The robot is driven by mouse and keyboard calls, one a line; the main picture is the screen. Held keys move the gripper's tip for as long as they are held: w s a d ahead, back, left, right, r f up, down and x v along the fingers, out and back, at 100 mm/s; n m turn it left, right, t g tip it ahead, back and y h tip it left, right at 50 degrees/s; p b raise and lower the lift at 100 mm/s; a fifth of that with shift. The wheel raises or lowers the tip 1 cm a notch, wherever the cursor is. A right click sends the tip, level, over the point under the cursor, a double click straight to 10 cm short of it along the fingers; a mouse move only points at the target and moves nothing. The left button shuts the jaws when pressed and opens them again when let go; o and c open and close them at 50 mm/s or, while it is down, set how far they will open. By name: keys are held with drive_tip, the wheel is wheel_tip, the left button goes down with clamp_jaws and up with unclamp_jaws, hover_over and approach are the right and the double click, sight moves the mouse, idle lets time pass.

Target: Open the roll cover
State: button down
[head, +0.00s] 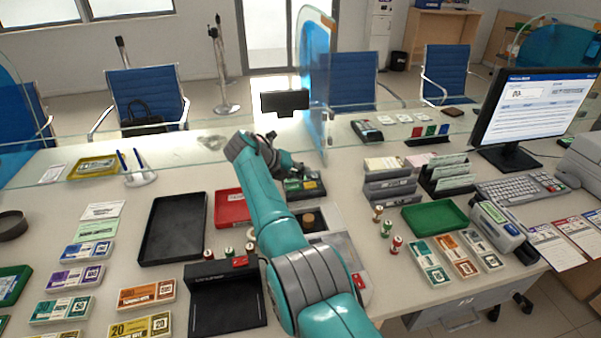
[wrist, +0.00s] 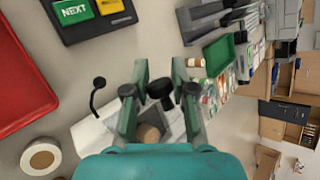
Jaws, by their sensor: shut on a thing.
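My gripper (wrist: 160,72) shows in the wrist view with its two fingers standing on either side of a small dark knob (wrist: 160,88). The fingers are closed on this knob, which seems to belong to the roll cover; the cover's outline is hard to make out. Just below the knob, a brown paper roll (wrist: 148,132) shows inside a pale grey machine (wrist: 92,132). In the head view the brown roll (head: 308,220) and the pale machine (head: 337,247) stand beside my teal arm.
A keypad with green and yellow keys (wrist: 90,12) and a red tray (wrist: 22,85) lie close by. A black card reader (head: 226,300), small coin rolls (head: 397,244) and a green tray (head: 435,217) surround the machine. A glass screen (head: 314,75) stands behind.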

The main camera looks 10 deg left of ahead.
drive_tip(key=shift+s+a+f, duration=0.2)
drive_tip(key=shift+f, duration=0.15)
drive_tip(key=c, duration=1)
unclamp_jaws()
drive_tip(key=shift+r, duration=0.1)
drive_tip(key=shift+r, duration=0.1)
drive_tip(key=v, duration=1.2)
drive_tip(key=shift+c, duration=0.2)
